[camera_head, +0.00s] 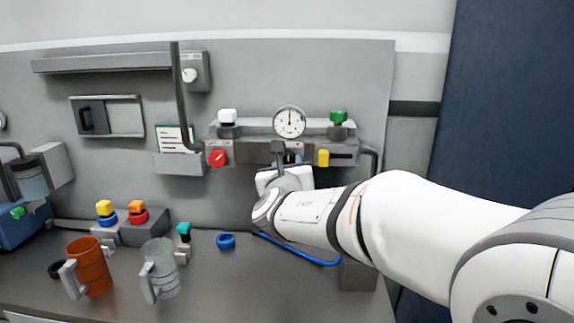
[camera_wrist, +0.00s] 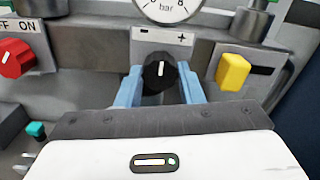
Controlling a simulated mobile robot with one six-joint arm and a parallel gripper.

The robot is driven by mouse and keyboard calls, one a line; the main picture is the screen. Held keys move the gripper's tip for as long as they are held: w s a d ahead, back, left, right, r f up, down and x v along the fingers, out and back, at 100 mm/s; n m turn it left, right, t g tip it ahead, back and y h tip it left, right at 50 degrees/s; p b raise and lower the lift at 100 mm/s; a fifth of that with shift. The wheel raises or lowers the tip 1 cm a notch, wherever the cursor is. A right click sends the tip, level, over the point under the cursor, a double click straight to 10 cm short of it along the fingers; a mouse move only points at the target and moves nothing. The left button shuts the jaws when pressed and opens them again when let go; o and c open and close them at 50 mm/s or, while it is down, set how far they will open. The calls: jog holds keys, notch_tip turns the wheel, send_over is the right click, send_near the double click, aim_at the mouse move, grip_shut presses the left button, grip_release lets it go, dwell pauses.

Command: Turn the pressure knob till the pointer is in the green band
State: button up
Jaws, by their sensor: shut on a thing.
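The pressure knob (camera_wrist: 158,75) is black with a white line that points about straight up, under a plate marked minus and plus. My gripper (camera_wrist: 160,88) has its two blue fingers on the left and right of the knob, shut on it. Small green marks show on the dial, but I cannot tell whether the pointer is within the band.
A red OFF/ON knob (camera_head: 217,158) is left of my gripper and a yellow knob (camera_head: 323,158) is right. White (camera_head: 228,116) and green (camera_head: 338,116) caps stand above. An orange mug (camera_head: 90,267) and a clear mug (camera_head: 161,268) stand on the bench.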

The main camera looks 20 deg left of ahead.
jog(key=shift+f+m+b, duration=0.15)
jog(key=shift+m+b, duration=0.15)
jog(key=shift+b, duration=0.25)
jog(key=m+b, duration=1.1)
jog(key=b, duration=0.5)
jog(key=shift+m, duration=0.4)
jog(key=o, duration=1)
